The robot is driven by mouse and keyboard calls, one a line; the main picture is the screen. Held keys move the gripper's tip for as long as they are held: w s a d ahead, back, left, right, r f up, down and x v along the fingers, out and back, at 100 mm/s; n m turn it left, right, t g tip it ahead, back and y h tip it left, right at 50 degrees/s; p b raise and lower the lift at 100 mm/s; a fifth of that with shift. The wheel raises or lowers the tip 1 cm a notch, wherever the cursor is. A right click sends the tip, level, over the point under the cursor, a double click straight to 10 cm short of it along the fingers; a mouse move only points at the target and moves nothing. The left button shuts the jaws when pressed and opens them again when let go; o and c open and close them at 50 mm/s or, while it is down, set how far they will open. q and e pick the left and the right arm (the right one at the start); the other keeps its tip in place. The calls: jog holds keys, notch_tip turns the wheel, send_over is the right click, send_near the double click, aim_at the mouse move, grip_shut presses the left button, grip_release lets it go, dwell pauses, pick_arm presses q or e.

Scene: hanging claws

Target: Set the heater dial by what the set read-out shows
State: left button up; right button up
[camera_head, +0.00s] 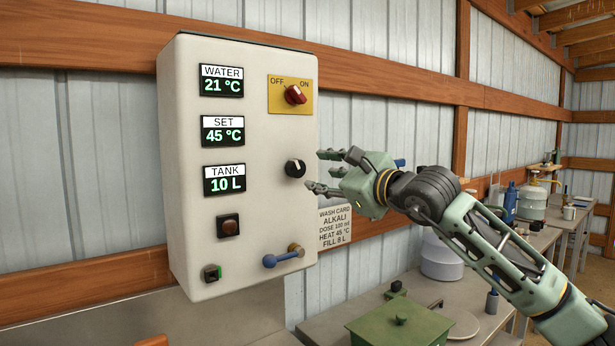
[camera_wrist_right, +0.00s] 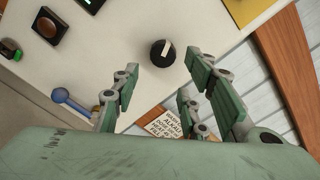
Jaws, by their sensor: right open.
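The heater dial, a round black knob (camera_head: 295,168) with a white pointer line, sits on the right part of the white panel (camera_head: 262,210). It also shows in the right wrist view (camera_wrist_right: 162,53), just beyond my fingers. The set read-out (camera_head: 223,130) shows 45 °C. The water read-out (camera_head: 222,80) shows 21 °C and the tank read-out (camera_head: 224,180) shows 10 L. My right gripper (camera_head: 318,170) is open and empty, to the right of the dial, fingers toward it and apart from it. My left gripper is not in view.
A red switch (camera_head: 295,94) on a yellow OFF/ON plate is above the dial. The wash card (camera_head: 334,225) reads HEAT 45 °C. A green box (camera_head: 400,325) stands on the bench.

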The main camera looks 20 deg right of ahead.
aim_at(297, 172)
jog(key=p+x, duration=0.4)
jog(key=x, duration=0.3)
jog(key=shift+w+a+f, duration=0.1)
jog(key=shift+w+a, duration=0.05)
jog(key=shift+w, duration=0.1)
jog(key=shift+w+f, duration=0.1)
